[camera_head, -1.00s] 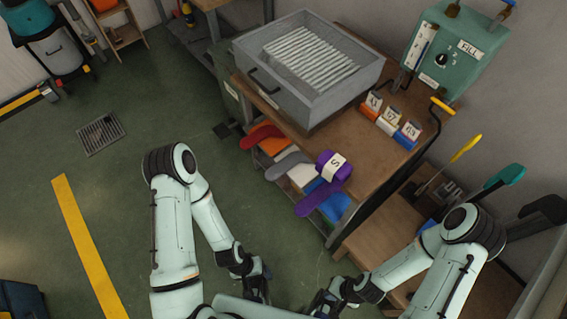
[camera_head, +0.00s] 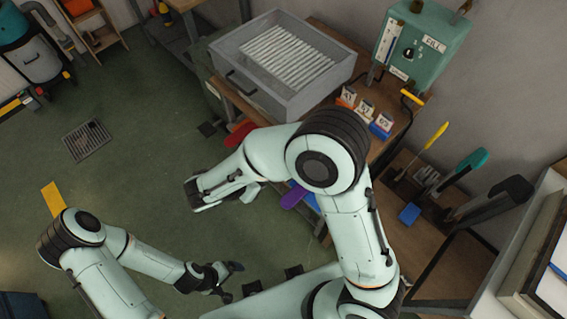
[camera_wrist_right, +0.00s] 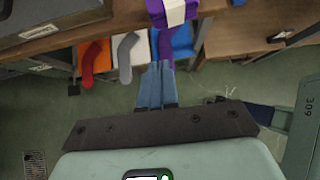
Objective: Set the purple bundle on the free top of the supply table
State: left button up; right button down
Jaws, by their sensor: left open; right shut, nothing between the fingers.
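The purple bundle (camera_wrist_right: 172,12) with a pale band sits at the front edge of the wooden table (camera_wrist_right: 125,18), at the top of the right wrist view. In the head view my right arm hides the bundle; part of a purple sock (camera_head: 292,197) shows below. My right gripper (camera_wrist_right: 157,68) is shut and empty, its blue-grey fingers together, pointing toward the shelf front below the bundle and apart from it. In the head view its fingers cannot be made out clearly. My left gripper (camera_head: 232,282) is open and empty, low over the floor, away from the table.
A large grey bin (camera_head: 285,65) fills much of the table top. Small numbered tags (camera_head: 365,108) and a green dispenser (camera_head: 420,45) stand right of it. Red (camera_wrist_right: 95,62) and grey (camera_wrist_right: 126,58) socks hang below the edge. A brown bench with tools is at right.

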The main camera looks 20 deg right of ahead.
jog(key=d+r+x, duration=0.2)
jog(key=x, duration=1)
jog(key=shift+w+d+f+p, duration=0.2)
jog(key=shift+w+p, duration=0.1)
jog(key=shift+w, duration=0.05)
jog(key=w+d, duration=0.1)
jog(key=d, duration=0.2)
jog(key=w+d, duration=0.2)
jog(key=d, duration=0.2)
jog(key=w+d, duration=0.1)
jog(key=d, duration=0.2)
jog(key=shift+w+d+b, duration=0.15)
jog(key=shift+d+b, duration=0.05)
jog(key=shift+b, duration=0.2)
